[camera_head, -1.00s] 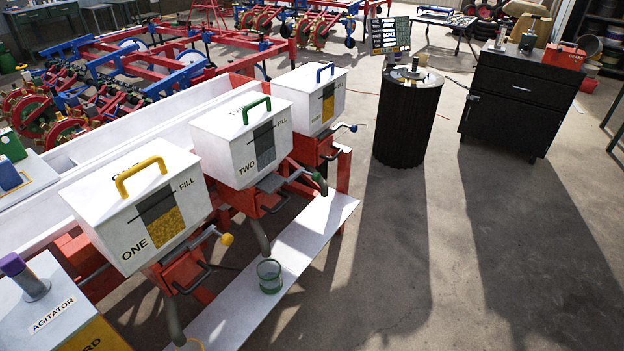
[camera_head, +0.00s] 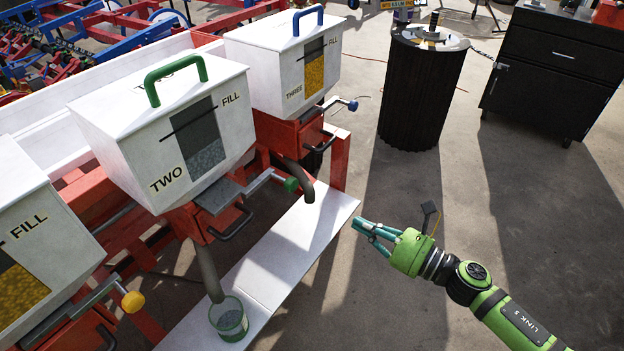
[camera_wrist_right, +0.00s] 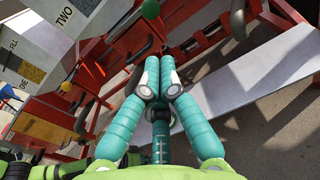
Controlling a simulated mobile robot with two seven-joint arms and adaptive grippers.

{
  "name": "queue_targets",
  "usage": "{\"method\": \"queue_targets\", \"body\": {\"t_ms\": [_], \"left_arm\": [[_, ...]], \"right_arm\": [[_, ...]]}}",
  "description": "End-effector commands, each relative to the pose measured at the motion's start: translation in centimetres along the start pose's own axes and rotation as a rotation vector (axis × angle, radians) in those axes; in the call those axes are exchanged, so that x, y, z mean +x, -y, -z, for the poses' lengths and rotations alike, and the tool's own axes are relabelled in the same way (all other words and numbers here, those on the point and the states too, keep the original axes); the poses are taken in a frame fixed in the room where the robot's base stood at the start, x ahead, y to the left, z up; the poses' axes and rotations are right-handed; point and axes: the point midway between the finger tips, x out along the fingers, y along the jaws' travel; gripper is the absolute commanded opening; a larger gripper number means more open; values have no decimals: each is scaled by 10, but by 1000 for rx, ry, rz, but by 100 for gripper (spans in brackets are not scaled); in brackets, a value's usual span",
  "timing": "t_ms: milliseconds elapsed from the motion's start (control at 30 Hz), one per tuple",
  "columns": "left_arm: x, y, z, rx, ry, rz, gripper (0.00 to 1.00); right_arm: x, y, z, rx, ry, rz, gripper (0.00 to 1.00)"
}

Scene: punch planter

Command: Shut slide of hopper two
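Hopper two (camera_head: 130,135) is a white box with a green handle and the word TWO, at the left of the head view. It also shows in the wrist view (camera_wrist_right: 88,12). Under it, a grey slide plate (camera_head: 218,195) sticks out toward the front, with a dark bar handle (camera_head: 232,224) below. A crank with a green knob (camera_head: 290,184) is to its right. My right gripper (camera_head: 364,227) is right of the hopper, apart from the slide and beyond the white shelf. Its teal fingers meet in the wrist view (camera_wrist_right: 155,75), with nothing visible between them. My left gripper is out of view.
A green-rimmed cup (camera_head: 231,322) with grey granules stands on the white shelf (camera_head: 275,255) under a spout (camera_head: 208,272). Hopper three (camera_head: 265,75) is behind, hopper one (camera_head: 20,230) at the left. The floor right of the shelf is clear near my arm.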

Motion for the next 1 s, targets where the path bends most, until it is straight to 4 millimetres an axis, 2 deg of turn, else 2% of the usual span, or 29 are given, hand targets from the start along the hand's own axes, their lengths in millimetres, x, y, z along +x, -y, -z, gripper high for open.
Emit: {"method": "queue_targets", "body": {"t_ms": [100, 267, 700, 833, 1000], "left_arm": [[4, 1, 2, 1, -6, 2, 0], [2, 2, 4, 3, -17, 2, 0], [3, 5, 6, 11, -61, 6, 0], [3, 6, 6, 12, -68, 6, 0], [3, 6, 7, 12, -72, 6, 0]], "right_arm": [[3, -13, -6, -103, 5, -50, 0], [18, -14, -10, -116, 8, -54, 0], [108, -19, -10, -111, 9, -52, 0], [127, -19, -9, -110, 7, -50, 0], [140, -20, -8, -109, 6, -50, 0]]}}
